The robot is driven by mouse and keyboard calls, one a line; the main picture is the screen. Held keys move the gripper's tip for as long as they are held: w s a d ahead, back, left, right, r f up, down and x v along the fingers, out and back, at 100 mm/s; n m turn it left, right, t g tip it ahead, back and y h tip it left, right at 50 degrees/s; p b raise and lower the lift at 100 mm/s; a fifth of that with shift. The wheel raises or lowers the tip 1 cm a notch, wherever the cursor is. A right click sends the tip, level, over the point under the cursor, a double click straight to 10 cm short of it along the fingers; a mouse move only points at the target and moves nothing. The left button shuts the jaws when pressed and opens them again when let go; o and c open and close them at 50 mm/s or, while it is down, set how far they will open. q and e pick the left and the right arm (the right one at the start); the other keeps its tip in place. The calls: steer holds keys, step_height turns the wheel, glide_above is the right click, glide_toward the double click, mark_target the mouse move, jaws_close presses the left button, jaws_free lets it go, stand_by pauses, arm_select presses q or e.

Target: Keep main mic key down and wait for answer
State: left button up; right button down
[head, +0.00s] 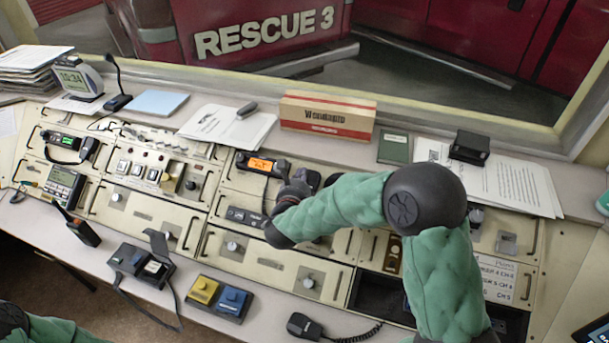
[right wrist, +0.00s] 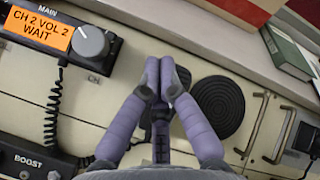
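The main radio (head: 262,165) has an orange display. In the right wrist view the radio (right wrist: 48,35) is labelled MAIN and its display reads "CH 2 VOL 2 WAIT". A coiled cord (right wrist: 54,110) runs down from it. My right gripper (right wrist: 160,76) has its fingertips together, just right of the radio's large knob. A dark object (right wrist: 183,76) shows partly behind the fingertips; most of it is hidden, and I cannot tell whether it is the main mic or is pressed. In the head view my right gripper (head: 298,184) is small and partly covered by my arm. My left gripper is out of view.
A round black grille (right wrist: 218,105) lies right of my fingers. A BOOST unit (right wrist: 35,163) sits lower left. A hand mic (head: 303,326) lies on the front ledge, near a yellow and blue button box (head: 218,298). A cardboard box (head: 327,115) stands behind the console.

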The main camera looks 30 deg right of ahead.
steer(key=shift+r, duration=0.1)
steer(key=r+p, duration=0.1)
steer(key=s+a+r, duration=0.1)
steer(key=a+r+p, duration=0.1)
steer(key=r, duration=0.1)
steer(key=shift+s+p, duration=0.3)
steer(key=shift+s, duration=0.1)
stand_by(0.4)
